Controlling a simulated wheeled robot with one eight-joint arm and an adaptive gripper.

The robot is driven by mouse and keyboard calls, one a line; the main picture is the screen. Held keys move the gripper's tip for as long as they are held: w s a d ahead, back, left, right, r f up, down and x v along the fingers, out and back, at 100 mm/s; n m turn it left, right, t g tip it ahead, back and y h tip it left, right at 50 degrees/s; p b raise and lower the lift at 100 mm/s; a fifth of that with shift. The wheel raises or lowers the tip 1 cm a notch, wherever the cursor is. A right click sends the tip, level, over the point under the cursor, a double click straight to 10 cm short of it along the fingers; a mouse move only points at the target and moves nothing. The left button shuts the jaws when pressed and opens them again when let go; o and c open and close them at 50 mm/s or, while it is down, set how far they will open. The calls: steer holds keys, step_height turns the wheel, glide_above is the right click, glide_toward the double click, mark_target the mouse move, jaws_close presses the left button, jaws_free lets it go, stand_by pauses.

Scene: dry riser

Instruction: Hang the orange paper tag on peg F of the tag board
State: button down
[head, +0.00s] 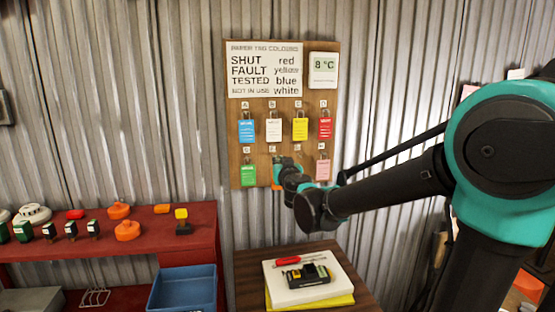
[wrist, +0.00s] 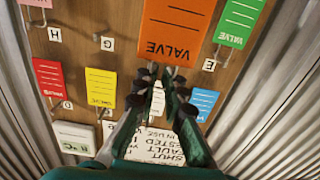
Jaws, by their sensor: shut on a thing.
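The orange paper tag (wrist: 176,28) fills the top middle of the wrist view, its "VALVE" end toward my fingertips. My gripper (wrist: 161,78) is shut on that end. In the head view a sliver of the orange tag (head: 276,174) shows beside my gripper (head: 280,165), in front of the lower row of the tag board (head: 262,117). The tag hangs between letters G (wrist: 107,43) and E (wrist: 209,65). Peg F is hidden behind the tag and fingers. I cannot tell whether the tag touches the peg.
A green tag (head: 248,175) hangs at E and a pink tag (head: 323,169) at H. Blue, white, yellow and red tags fill the upper row. Peg G carries no visible tag. A red bench (head: 190,238) and a small wooden table (head: 250,270) stand below.

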glide_toward(275, 153)
steer(key=shift+w+a, duration=0.75)
steer(key=shift+w, duration=0.05)
steer(key=shift+w+a+r, duration=0.2)
steer(key=shift+w+r, duration=0.65)
steer(key=shift+w, duration=0.15)
steer(key=shift+w+a, duration=0.1)
steer(key=shift+a, duration=0.15)
steer(key=shift+w+d+f, duration=0.15)
steer(key=shift+w+d, duration=0.05)
steer(key=shift+d, duration=0.35)
steer(key=c, duration=2.2)
jaws_free()
steer(key=shift+w+d+f, duration=0.1)
steer(key=shift+w+d, duration=0.1)
steer(key=o, duration=0.6)
steer(key=shift+w+a+f, duration=0.45)
steer(key=shift+w+f, duration=0.05)
steer(key=shift+w, duration=0.15)
steer(key=shift+c, duration=0.2)
steer(key=shift+s+a, duration=0.1)
steer(key=shift+a, duration=0.35)
steer(key=shift+c, duration=0.8)
